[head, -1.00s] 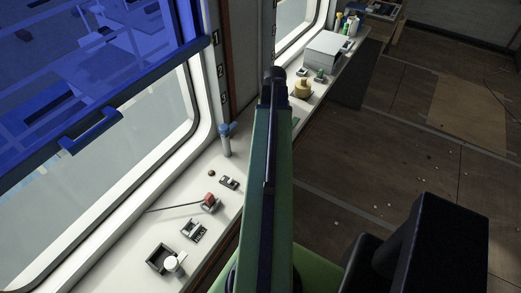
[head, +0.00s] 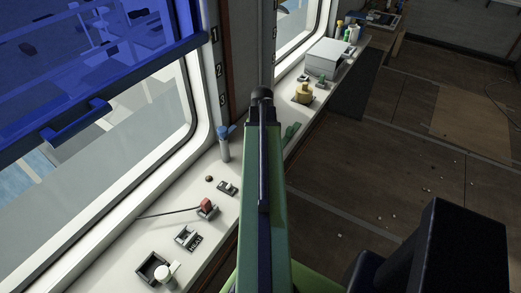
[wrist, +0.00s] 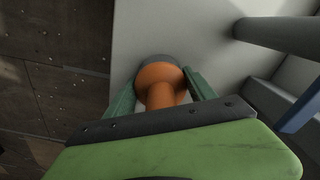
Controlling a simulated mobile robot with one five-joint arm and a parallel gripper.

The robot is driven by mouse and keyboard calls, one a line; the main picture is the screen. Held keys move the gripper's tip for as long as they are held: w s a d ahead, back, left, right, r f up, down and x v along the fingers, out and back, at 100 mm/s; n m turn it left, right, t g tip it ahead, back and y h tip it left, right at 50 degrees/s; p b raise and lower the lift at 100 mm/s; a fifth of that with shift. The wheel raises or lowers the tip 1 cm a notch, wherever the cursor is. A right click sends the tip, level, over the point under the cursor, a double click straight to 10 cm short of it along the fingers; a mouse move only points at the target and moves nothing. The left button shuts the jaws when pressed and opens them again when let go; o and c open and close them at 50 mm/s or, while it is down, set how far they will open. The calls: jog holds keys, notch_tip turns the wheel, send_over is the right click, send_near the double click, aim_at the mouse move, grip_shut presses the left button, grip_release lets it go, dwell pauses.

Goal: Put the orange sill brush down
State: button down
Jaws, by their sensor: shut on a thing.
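The orange sill brush (wrist: 160,88) is between the two green fingers of my gripper (wrist: 163,92) in the wrist view. The gripper is shut on it. Its wide orange end and a dark grey rim point away from my wrist, over the white sill (wrist: 150,28). I cannot tell whether the brush touches the sill. In the head view my arm hides the brush, and only a bit of green gripper (head: 291,132) shows to the right of the arm, over the sill (head: 190,165).
A blue-topped cylinder (head: 224,145) stands left of my arm. A red switch (head: 206,207), small fittings and a white knob (head: 166,276) sit on the near sill. Dark floor lies right.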

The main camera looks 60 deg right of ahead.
jog(key=shift+f, duration=0.25)
jog(key=shift+c, duration=1.6)
grip_release()
jog(key=shift+r, duration=0.15)
jog(key=r+p, duration=1.2)
jog(key=shift+s+a+r, duration=0.15)
jog(key=shift+s+r, duration=0.05)
jog(key=shift+r, duration=0.05)
jog(key=shift+f, duration=0.1)
